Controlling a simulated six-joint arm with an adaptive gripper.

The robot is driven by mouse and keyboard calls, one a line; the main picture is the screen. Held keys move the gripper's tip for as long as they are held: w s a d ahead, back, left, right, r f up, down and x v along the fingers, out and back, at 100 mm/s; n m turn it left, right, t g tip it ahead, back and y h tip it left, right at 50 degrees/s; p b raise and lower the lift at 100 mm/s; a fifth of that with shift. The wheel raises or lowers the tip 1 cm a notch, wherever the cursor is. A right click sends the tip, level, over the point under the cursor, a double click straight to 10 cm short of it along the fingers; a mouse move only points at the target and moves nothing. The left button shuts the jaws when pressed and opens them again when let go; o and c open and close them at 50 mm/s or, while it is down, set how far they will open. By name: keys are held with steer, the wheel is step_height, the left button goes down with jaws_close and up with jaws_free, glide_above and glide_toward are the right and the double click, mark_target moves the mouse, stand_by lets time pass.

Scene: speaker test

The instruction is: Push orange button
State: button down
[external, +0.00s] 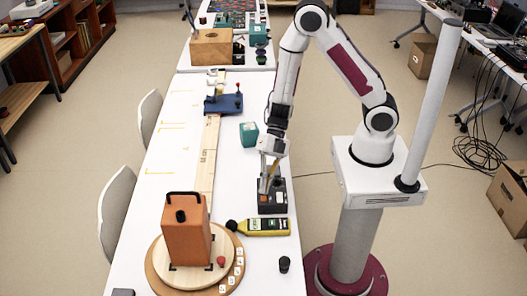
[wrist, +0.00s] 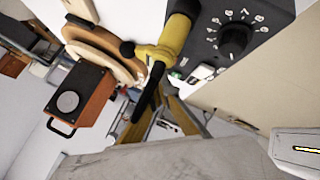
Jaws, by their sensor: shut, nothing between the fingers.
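The black control box (external: 272,205) lies on the white table, below my gripper (external: 265,189). In the wrist view the box (wrist: 268,22) is at the upper right, with a large black dial and white markings. Whether the fingertips touch the button cannot be told.
An orange speaker (external: 185,240) stands on a round wooden turntable (external: 160,278) at the left front. A teal cube (external: 248,133) and a small black cylinder (external: 284,264) are nearby.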

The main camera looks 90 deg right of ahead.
mark_target(264, 196)
steer(key=shift+r, duration=2.85)
steer(key=w+d+r+m+t+h, duration=0.3)
steer(key=w+d+r+t, duration=0.1)
steer(key=w+d, duration=0.15)
steer(key=d+r+m+t+h, duration=0.3)
steer(key=d+r+m+h, duration=0.4)
steer(key=d+r+m, duration=0.45)
steer(key=s+d+r+m+g+h, duration=0.2)
steer(key=s+r+m, duration=0.3)
steer(key=s, duration=0.5)
steer(key=s+a+m+g+y, duration=0.1)
steer(key=s+a+m, duration=0.1)
steer(key=s, duration=0.4)
steer(key=s+a+m+g+y, duration=0.1)
steer(key=s+a+m+y, duration=0.1)
steer(key=s+a, duration=0.3)
steer(key=shift+s+r, duration=0.15)
steer(key=shift+s, duration=0.4)
